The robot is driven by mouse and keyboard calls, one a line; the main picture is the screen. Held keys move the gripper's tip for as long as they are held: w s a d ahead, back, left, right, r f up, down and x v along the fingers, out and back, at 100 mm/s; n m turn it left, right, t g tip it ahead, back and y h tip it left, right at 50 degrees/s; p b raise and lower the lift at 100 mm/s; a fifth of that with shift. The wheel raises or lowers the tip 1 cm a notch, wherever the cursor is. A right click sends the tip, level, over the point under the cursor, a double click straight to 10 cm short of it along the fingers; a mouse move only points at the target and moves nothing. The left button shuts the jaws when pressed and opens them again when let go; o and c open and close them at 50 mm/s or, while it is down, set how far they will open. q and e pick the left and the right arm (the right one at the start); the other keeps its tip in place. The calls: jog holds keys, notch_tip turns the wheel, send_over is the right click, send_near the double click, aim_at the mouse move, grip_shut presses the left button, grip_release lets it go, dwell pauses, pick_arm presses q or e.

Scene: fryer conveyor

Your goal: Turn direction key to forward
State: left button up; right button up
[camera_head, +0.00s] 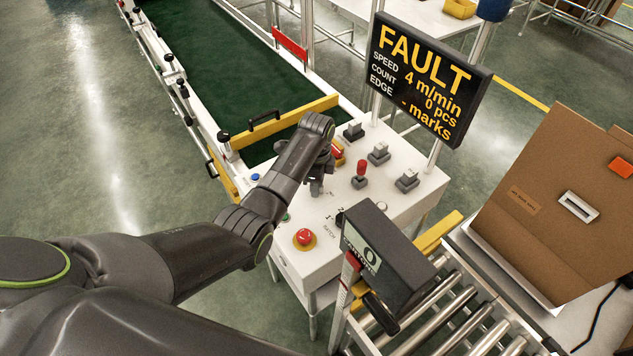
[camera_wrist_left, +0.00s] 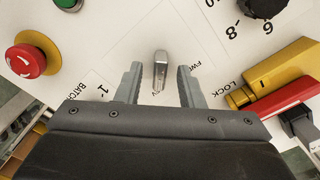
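The direction key (camera_wrist_left: 161,68) is a small metal key standing from the white panel (camera_wrist_left: 110,40), near a partly covered "FW" label. My left gripper (camera_wrist_left: 159,84) is open, with one finger on each side of the key and a visible gap to both. In the head view my left gripper (camera_head: 316,189) reaches down over the control box (camera_head: 400,220), and the key there is hidden or too small to make out. A display (camera_head: 428,75) reads FAULT, 4 m/min, 0 pcs. My right gripper is not in view.
A red stop button (camera_head: 305,237), a red-topped lever (camera_head: 361,172) and a dark counter box (camera_head: 385,255) surround the spot. A yellow and red lock switch (camera_wrist_left: 275,80) and a black dial (camera_wrist_left: 262,6) are close by. A carton (camera_head: 560,200) stands right.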

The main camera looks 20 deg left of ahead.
pick_arm(q)
jog(key=shift+f, duration=0.15)
jog(key=shift+c, duration=0.2)
grip_shut()
